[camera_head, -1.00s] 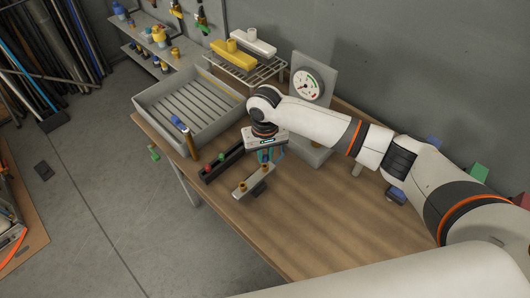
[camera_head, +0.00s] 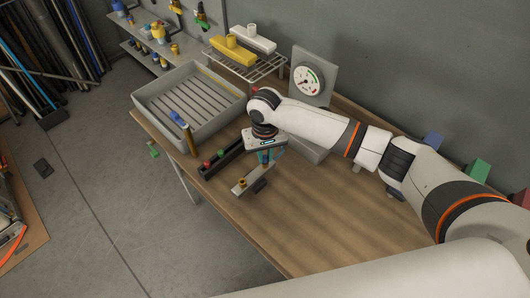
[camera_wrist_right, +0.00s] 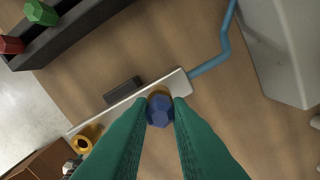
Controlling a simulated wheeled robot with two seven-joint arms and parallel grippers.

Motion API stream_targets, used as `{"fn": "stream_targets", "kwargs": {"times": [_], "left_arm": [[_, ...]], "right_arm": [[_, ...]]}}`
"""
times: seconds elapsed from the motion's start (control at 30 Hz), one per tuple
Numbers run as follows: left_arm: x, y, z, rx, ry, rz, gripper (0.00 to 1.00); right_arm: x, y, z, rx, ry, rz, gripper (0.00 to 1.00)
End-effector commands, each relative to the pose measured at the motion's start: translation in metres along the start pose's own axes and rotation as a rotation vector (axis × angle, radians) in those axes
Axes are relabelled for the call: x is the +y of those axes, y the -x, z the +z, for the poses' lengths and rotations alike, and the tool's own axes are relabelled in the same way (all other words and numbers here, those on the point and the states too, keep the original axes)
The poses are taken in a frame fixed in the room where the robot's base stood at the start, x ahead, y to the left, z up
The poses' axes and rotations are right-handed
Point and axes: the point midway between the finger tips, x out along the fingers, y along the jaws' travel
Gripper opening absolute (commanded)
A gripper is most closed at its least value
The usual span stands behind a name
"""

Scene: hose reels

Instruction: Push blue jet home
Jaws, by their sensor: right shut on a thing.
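The blue jet (camera_wrist_right: 160,110) is between the tips of my right gripper's green fingers (camera_wrist_right: 160,112), which are shut on it. It is over the brass socket (camera_wrist_right: 158,94) at one end of a pale bar (camera_wrist_right: 128,108). How deep it sits in that socket cannot be told. A second brass socket (camera_wrist_right: 86,138) at the bar's other end looks empty. In the head view my right gripper (camera_head: 264,158) points down at the pale bar (camera_head: 250,182), and the jet is mostly hidden. My left gripper is not in view.
A black rack (camera_head: 227,163) with a red jet (camera_wrist_right: 11,44) and a green jet (camera_wrist_right: 40,13) stands beside the bar. A grey tray (camera_head: 146,118), wire rack (camera_head: 268,68) and dial gauge (camera_head: 308,80) are behind. The wooden table (camera_head: 330,220) is clear at front right.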

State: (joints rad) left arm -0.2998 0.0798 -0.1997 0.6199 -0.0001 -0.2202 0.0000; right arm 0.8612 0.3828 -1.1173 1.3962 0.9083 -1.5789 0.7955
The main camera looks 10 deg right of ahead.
Motion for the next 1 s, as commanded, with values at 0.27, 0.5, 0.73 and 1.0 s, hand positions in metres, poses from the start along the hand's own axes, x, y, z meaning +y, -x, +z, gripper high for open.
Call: {"fn": "stream_targets", "kwargs": {"times": [0.27, 0.5, 0.73, 1.0], "left_arm": [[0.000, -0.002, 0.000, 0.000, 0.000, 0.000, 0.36], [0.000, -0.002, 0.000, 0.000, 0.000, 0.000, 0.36], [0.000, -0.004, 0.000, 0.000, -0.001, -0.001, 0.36], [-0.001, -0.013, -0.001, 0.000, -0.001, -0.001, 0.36]], "right_arm": [[0.000, -0.004, 0.000, 0.000, 0.000, 0.001, 0.30], [0.000, -0.004, 0.000, 0.000, 0.000, 0.001, 0.43], [0.001, 0.003, 0.001, -0.003, 0.001, 0.003, 0.43], [0.001, 0.054, 0.001, -0.006, 0.002, 0.003, 0.43]]}}
